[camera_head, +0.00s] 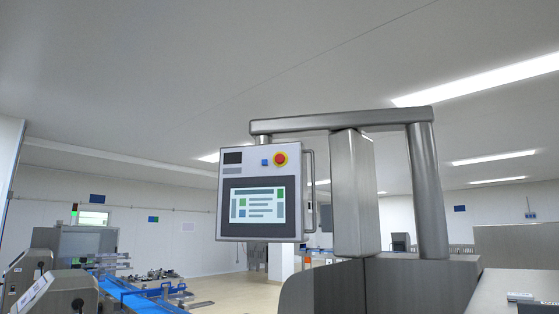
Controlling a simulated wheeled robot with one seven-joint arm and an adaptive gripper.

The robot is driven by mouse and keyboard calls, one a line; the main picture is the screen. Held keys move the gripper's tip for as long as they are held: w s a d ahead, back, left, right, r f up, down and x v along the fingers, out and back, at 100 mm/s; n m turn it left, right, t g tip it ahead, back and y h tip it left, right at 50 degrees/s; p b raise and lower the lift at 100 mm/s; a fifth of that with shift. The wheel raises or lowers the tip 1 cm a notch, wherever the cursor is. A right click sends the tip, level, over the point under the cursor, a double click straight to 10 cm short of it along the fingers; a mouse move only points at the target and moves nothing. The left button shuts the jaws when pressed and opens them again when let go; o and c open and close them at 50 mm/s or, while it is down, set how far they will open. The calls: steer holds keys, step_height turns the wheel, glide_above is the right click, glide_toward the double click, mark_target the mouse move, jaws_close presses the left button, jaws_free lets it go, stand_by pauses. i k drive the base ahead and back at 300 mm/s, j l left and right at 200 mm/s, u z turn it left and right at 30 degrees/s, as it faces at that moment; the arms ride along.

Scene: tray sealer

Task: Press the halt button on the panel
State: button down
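The panel (230,172) is a light grey box hanging from a metal arm, near the middle of the head camera view. A round red button on a yellow ring (280,159) sits at its upper right. A small blue square button (265,162) is just left of it. A dark-framed lit screen (257,206) fills the lower part of the panel face. Nothing covers the panel face. My gripper does not show in this view.
A metal overhead beam (340,121) and posts (428,190) carry the panel. Grey machine housing (420,288) stands below right. A blue conveyor (135,298) and grey machines (75,285) are at lower left. Open floor (230,290) shows behind the panel.

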mark_target(280, 158)
steer(key=i+j+u, duration=0.3)
steer(key=i, duration=0.3)
steer(key=i+u, duration=0.25)
steer(key=i, duration=0.35)
